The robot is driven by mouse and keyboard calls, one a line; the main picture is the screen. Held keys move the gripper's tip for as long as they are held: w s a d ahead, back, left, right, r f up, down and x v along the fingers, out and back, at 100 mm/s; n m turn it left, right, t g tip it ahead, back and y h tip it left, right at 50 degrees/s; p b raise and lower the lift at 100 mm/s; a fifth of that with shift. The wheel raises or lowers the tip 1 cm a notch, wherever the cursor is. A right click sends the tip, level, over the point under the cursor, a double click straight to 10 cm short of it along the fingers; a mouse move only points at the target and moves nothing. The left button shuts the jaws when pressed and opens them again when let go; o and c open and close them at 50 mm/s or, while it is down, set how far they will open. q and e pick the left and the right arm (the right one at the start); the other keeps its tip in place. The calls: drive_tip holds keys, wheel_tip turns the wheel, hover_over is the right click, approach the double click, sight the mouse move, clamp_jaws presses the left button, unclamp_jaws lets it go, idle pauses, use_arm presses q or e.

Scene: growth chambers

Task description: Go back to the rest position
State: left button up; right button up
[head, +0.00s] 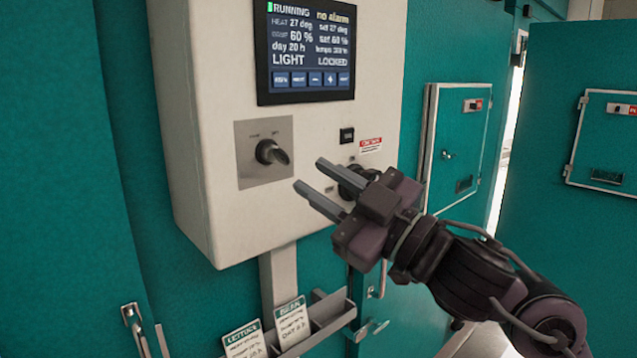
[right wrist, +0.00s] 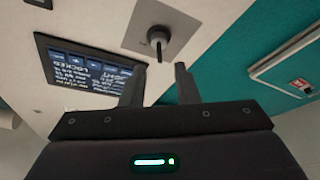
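My right gripper (head: 310,180) is in front of the cream control box (head: 210,120), its two fingers apart with nothing between them. It points toward the dark rotary knob (head: 268,152) on a grey plate, and a gap shows between fingertips and knob. In the right wrist view the open fingers (right wrist: 160,80) show below the knob (right wrist: 158,36), which stands clear of them. The screen (head: 305,50) reads RUNNING, no alarm, LIGHT and LOCKED. Another dark knob (head: 350,178) is partly hidden behind the right gripper. My left gripper is not in view.
A card rack (head: 325,315) with a LETTUCE card (head: 245,340) and a BEAN card (head: 291,322) hangs below the box. Teal chamber walls (head: 50,180) stand behind. A small hatch (head: 455,145) and another panel (head: 605,140) are at right. A door handle (head: 135,325) is at lower left.

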drive_tip(key=d+f+m+h, duration=0.3)
drive_tip(key=f+m+h, duration=0.1)
drive_tip(key=f, duration=0.6)
drive_tip(key=d+f+m+g+h, duration=0.1)
drive_tip(key=d+f+m+h, duration=0.3)
drive_tip(key=f, duration=0.5)
drive_tip(key=d+f+m+h, duration=0.3)
drive_tip(key=f+m+h, duration=0.15)
drive_tip(key=f, duration=0.55)
drive_tip(key=s+d+f+m+g+h, duration=0.1)
drive_tip(key=s+d+f+g+h, duration=0.1)
drive_tip(key=s+f+g, duration=0.55)
drive_tip(key=s+d+f+m+g+h, duration=0.1)
drive_tip(key=s+d+f+g+h, duration=0.15)
drive_tip(key=s+f, duration=0.9)
wheel_tip(320, 180, down, 34)
drive_tip(key=s+g+y+b, duration=0.1)
drive_tip(key=b, duration=0.2)
drive_tip(key=s+d+f+g+b, duration=0.1)
drive_tip(key=s+d+f+b, duration=0.2)
drive_tip(key=s+f, duration=1.6)
drive_tip(key=shift+s+d+f+n+g, duration=0.25)
drive_tip(key=shift+d+f+n+g, duration=0.05)
drive_tip(key=shift+f+n, duration=0.1)
